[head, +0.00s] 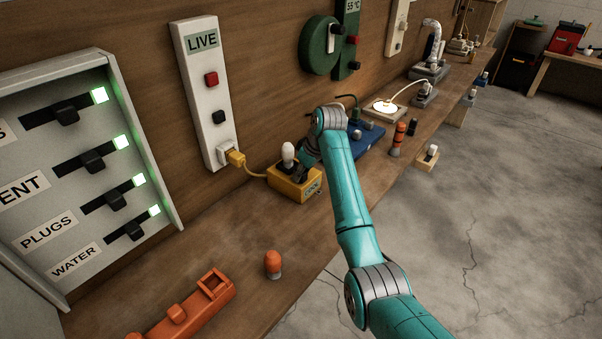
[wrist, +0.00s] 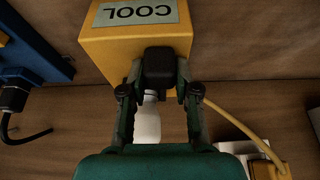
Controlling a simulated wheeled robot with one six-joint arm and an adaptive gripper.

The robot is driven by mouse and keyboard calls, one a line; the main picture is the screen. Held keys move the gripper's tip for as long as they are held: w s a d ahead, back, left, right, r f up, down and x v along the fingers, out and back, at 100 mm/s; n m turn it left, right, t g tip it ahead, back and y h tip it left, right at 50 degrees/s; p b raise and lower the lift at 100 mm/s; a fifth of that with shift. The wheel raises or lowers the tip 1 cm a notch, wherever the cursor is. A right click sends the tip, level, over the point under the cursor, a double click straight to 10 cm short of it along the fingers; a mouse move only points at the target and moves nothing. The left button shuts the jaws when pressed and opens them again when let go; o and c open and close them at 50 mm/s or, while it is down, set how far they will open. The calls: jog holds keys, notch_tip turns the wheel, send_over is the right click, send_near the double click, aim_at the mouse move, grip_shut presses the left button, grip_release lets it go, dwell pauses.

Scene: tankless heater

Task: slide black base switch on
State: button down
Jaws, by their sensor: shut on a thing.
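A yellow box (head: 291,188) with a COOL label stands on the wooden bench, below the LIVE panel. It fills the upper middle of the wrist view (wrist: 112,45). A black block-like switch (wrist: 158,68) sits on the box, and my gripper (wrist: 160,80) is shut on it, one finger on each side. In the head view my gripper (head: 308,158) is over the right part of the box, and the switch cannot be told apart there. A white bulb-shaped piece (head: 288,154) stands upright on the box beside my gripper. It is partly hidden in the wrist view (wrist: 148,120).
A yellow cord (head: 254,174) joins the box to a plug (head: 236,158) at the LIVE panel (head: 208,95). A blue unit (head: 370,138) stands just right of the box. Bench between is clear.

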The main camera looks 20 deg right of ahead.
aim_at(310, 174)
jog(key=shift+w+d, duration=0.65)
jog(key=shift+d, duration=0.2)
jog(key=shift+w+d, duration=0.6)
jog(key=shift+d, duration=0.2)
jog(key=c, duration=0.8)
grip_release()
jog(key=shift+d, duration=0.1)
jog(key=shift+c, duration=0.2)
jog(key=v, duration=1.2)
